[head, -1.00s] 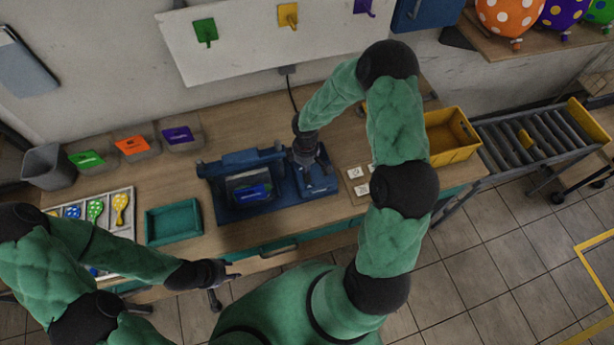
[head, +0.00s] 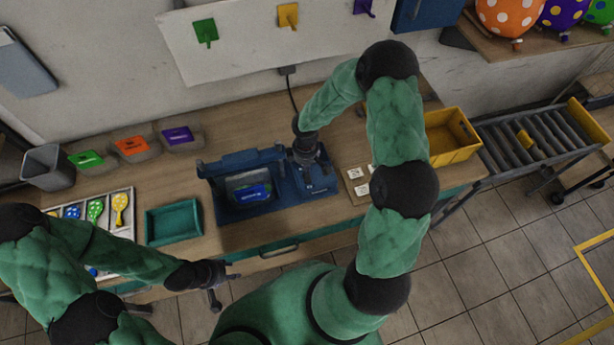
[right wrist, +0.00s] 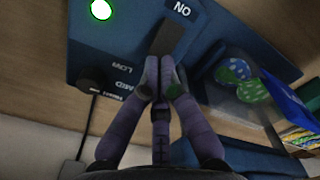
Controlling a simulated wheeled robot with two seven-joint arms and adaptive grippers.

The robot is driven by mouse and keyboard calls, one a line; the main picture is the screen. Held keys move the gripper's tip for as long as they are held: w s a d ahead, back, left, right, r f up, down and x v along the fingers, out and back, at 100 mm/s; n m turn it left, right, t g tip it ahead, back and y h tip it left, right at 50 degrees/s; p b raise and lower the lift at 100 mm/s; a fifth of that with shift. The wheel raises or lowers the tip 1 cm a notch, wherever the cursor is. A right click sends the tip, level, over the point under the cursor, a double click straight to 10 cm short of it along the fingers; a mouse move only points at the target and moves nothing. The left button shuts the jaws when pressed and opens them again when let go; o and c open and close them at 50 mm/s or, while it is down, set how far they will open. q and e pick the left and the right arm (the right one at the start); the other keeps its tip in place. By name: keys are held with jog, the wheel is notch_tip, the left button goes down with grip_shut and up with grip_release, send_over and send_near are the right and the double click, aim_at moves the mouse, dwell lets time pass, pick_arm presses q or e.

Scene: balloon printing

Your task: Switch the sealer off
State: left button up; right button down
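The blue sealer (head: 235,160) stands on the workbench, with a blue bag (head: 254,193) lying in its front. Its control panel (head: 320,178) is at its right end. In the right wrist view the panel (right wrist: 85,50) shows a lit green light (right wrist: 101,9), the label ON and a dial with LOW and MID. A dark switch (right wrist: 175,38) lies beside ON. My right gripper (right wrist: 159,70) has its fingertips together just at the switch's near end; contact is unclear. In the head view it is above the panel (head: 308,160). My left gripper (head: 232,272) hangs in front of the bench.
A teal tray (head: 173,224) and a tray of balloons (head: 128,232) lie left of the sealer. White cards (head: 357,173) lie right of it, before a yellow bin (head: 450,137). A cable (head: 291,90) runs up the wall behind.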

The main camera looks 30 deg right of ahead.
jog(key=shift+f+b, duration=1.1)
jog(key=shift+f, duration=0.05)
dwell(0.8)
jog(key=shift+r+p, duration=2.5)
jog(key=shift+r, duration=1.05)
jog(key=shift+f, duration=0.1)
